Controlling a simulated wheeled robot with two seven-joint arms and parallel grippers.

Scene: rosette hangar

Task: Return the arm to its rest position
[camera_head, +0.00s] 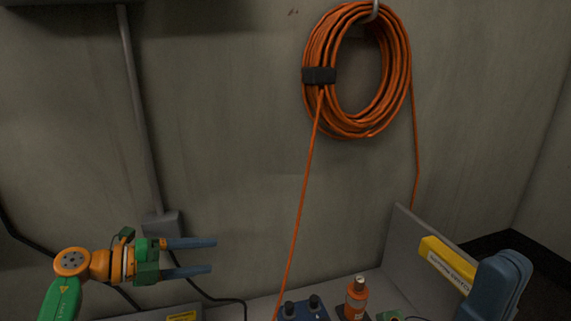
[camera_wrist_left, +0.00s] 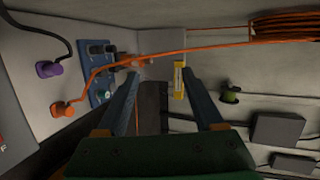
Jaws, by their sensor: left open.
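My left arm comes in at the lower left of the head view, with a green and orange wrist. My left gripper (camera_head: 212,255) points right, with its two blue-grey fingers apart and nothing between them. It is in front of the grey wall, left of the hanging orange cable. In the left wrist view the open fingers (camera_wrist_left: 163,76) reach forward and look empty. My right gripper cannot be made out in either view.
An orange cable coil (camera_head: 318,105) hangs on a wall hook, its strand running down. Below are a blue connector box (camera_head: 303,311), an orange bottle (camera_head: 356,297) and a yellow label (camera_head: 446,262). The wrist view shows a purple plug (camera_wrist_left: 48,69) and an orange plug (camera_wrist_left: 60,109).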

